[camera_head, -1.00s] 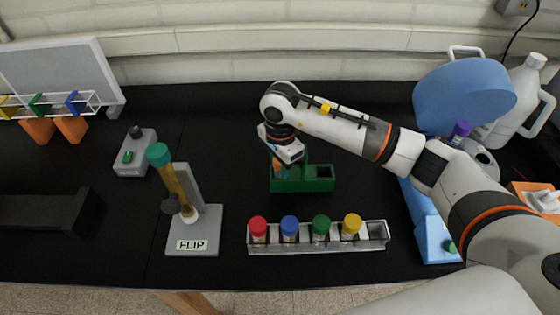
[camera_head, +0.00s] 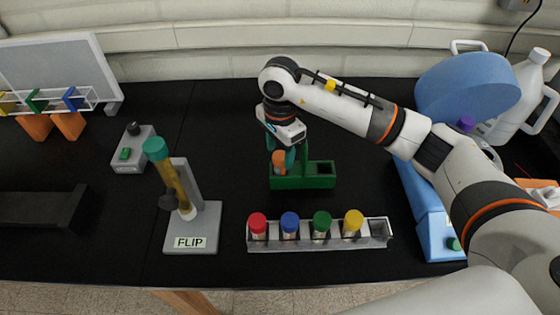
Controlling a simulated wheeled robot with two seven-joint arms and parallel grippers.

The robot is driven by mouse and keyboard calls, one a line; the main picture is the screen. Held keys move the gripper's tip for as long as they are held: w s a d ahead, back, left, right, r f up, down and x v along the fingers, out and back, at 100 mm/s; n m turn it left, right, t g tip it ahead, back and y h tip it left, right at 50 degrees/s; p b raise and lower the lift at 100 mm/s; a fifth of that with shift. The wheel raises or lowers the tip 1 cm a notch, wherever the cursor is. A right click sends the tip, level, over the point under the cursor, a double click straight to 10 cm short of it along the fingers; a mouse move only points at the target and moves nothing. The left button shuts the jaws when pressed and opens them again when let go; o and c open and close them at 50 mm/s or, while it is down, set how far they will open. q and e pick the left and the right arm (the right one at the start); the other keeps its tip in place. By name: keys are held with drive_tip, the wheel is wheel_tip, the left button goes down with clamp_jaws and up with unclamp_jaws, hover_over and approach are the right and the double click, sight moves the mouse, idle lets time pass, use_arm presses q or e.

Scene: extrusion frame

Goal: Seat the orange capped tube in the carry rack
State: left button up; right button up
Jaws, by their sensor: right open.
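The green carry rack (camera_head: 304,182) stands on the black bench at the middle, with an upright green handle and a dark empty opening at its right end. The orange cap (camera_head: 279,161) of the tube shows at the rack's left end, below my right gripper. My left gripper is not in view.
A grey rack (camera_head: 320,244) with red, blue, green and yellow capped tubes stands in front. A FLIP stand (camera_head: 192,229) holding a tilted green-capped tube is to the left. A blue machine (camera_head: 440,235) and a white jug (camera_head: 527,90) stand at the right.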

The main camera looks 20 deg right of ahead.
wheel_tip(320, 180, up, 7)
drive_tip(key=shift+r+b, duration=0.2)
drive_tip(key=shift+b, duration=0.8)
drive_tip(key=shift+r, duration=0.35)
